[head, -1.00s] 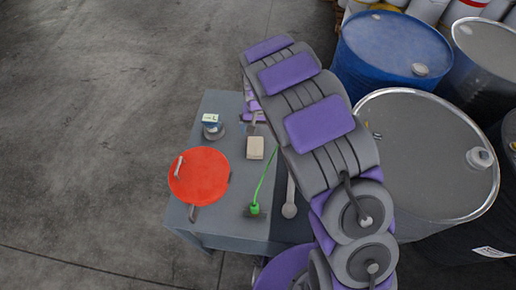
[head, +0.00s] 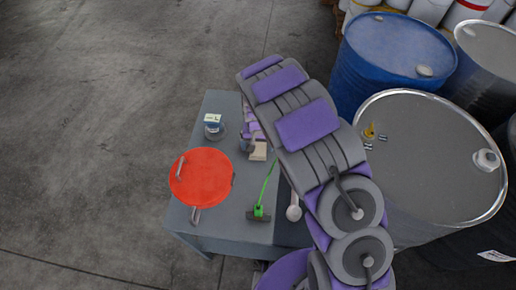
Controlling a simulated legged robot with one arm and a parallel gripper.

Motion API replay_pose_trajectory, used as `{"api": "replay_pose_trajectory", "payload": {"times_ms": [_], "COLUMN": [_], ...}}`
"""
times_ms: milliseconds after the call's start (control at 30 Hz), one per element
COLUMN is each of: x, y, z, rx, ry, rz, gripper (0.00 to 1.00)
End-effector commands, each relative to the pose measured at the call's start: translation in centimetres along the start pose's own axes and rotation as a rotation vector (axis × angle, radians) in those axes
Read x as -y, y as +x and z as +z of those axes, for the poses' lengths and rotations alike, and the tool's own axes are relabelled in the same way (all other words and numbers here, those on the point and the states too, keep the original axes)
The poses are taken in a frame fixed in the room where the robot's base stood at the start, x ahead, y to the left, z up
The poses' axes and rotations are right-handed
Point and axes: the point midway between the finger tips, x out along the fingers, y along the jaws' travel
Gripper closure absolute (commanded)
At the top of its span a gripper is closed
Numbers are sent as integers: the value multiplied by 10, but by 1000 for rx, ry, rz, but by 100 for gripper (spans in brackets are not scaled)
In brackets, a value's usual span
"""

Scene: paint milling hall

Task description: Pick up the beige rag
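The beige rag (head: 258,154) looks like a small folded block. It lies on the grey table (head: 228,225), right of the red lid, in the head view. My gripper (head: 256,138) is at the rag's far edge and covers its upper part. The fingers are small and mostly hidden by my arm, so I cannot tell whether they are open or shut, or whether they touch the rag.
A grey drum (head: 425,150) and a blue drum (head: 395,50) stand close on the right. Open floor lies left.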

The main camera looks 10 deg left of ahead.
Motion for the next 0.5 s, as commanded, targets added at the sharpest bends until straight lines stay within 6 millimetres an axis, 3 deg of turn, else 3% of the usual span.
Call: {"api": "replay_pose_trajectory", "payload": {"times_ms": [67, 500], "x": [-1, -4], "y": [0, -1], "z": [0, 1], "rx": [1, 1], "ry": [0, 0], "rz": [-1, -4], "gripper": [13, 55]}}
